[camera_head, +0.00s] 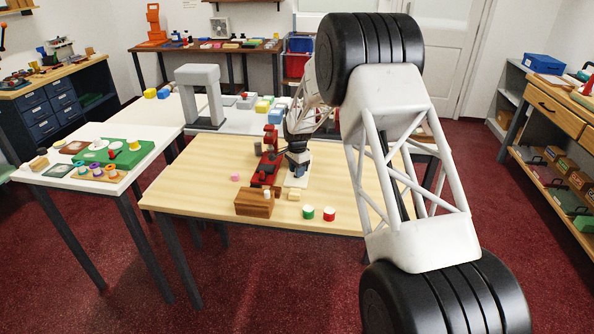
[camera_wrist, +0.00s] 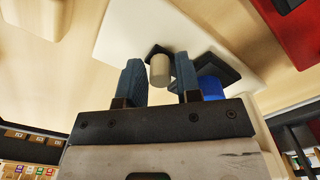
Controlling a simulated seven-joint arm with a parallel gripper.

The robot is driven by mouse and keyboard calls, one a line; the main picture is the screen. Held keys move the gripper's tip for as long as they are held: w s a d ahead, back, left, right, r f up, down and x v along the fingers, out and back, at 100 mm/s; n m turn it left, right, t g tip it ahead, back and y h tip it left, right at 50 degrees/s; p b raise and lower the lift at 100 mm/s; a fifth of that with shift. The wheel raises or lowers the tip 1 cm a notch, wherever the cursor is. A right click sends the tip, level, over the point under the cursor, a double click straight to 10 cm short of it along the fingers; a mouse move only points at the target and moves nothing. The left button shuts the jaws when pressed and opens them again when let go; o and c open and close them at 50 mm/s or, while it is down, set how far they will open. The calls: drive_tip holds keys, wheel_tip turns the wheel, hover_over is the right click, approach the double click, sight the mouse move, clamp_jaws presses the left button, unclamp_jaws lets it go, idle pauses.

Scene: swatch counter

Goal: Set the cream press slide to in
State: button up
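A cream cylindrical knob (camera_wrist: 160,70), which I take to be the press slide's handle, stands by a dark bracket on a white base (camera_wrist: 125,30). A blue cylinder (camera_wrist: 210,86) with a dark piece sits close to its right. In the wrist view my gripper (camera_wrist: 158,62) has its two blue fingers apart, one on each side of the cream knob, with slim gaps visible; contact is not clear. In the head view my gripper (camera_head: 297,160) is low over the white base (camera_head: 297,181) on the wooden table; it hides the slide there.
A red machine (camera_head: 266,170) stands directly left of the white base. A brown wooden block (camera_head: 254,204), a green cup (camera_head: 308,212) and a red cup (camera_head: 329,214) are near the table's front edge. The table (camera_head: 190,190) is mostly clear at left.

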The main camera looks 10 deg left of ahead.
drive_tip(key=shift+r, duration=3.9)
drive_tip(key=shift+c, duration=0.2)
